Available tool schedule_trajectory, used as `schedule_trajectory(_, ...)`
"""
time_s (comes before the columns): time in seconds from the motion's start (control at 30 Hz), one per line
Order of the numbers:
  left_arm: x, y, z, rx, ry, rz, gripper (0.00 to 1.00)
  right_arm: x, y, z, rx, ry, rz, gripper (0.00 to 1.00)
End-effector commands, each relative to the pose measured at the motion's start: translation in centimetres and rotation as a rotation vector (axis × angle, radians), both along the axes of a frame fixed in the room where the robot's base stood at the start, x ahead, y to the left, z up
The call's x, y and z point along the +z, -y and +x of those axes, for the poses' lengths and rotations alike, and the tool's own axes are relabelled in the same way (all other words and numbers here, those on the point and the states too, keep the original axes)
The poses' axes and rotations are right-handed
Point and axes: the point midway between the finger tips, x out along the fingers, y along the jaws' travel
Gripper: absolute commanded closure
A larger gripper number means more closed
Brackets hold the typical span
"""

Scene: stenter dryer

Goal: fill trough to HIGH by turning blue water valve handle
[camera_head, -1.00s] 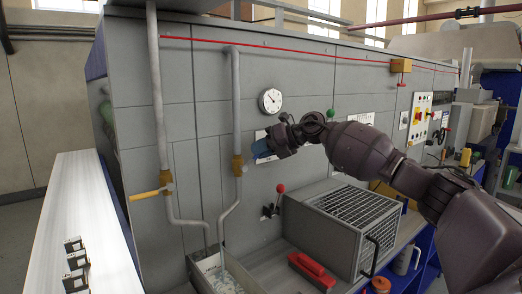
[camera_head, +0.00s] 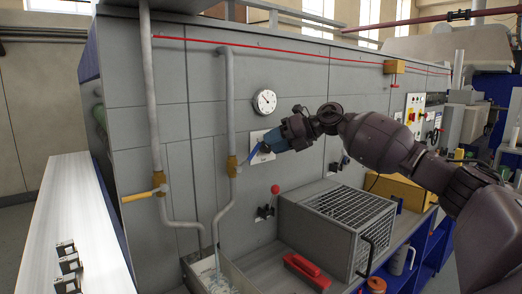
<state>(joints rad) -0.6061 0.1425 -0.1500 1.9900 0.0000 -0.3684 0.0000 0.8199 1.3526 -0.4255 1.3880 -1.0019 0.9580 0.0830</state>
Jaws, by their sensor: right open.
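The thin blue valve handle (camera_head: 254,150) slants up to the right from a brass valve (camera_head: 232,166) on the right-hand grey pipe. My right gripper (camera_head: 273,142) is open, just right of the handle, with its fingers towards it; I cannot tell whether they touch. The trough (camera_head: 236,272) stands below the pipes at the bottom, with pale, bluish contents; its level mark cannot be read. My left gripper is out of view.
A yellow handle (camera_head: 138,197) sticks out left from the valve on the left pipe. A round gauge (camera_head: 264,101) is on the panel above my gripper. A red-knobbed lever (camera_head: 274,190) and a grey caged box (camera_head: 335,222) stand below my arm.

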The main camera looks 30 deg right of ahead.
Motion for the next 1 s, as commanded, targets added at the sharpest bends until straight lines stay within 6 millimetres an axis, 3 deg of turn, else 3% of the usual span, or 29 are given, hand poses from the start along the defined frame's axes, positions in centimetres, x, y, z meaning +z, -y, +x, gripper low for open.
schedule_trajectory(0.33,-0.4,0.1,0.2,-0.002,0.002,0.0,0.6,1.7,2.6,-2.7,0.0,-0.001,0.001,0.59)
schedule_trajectory(1.0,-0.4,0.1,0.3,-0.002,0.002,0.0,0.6,1.9,2.8,-2.9,0.001,0.0,0.001,0.59)
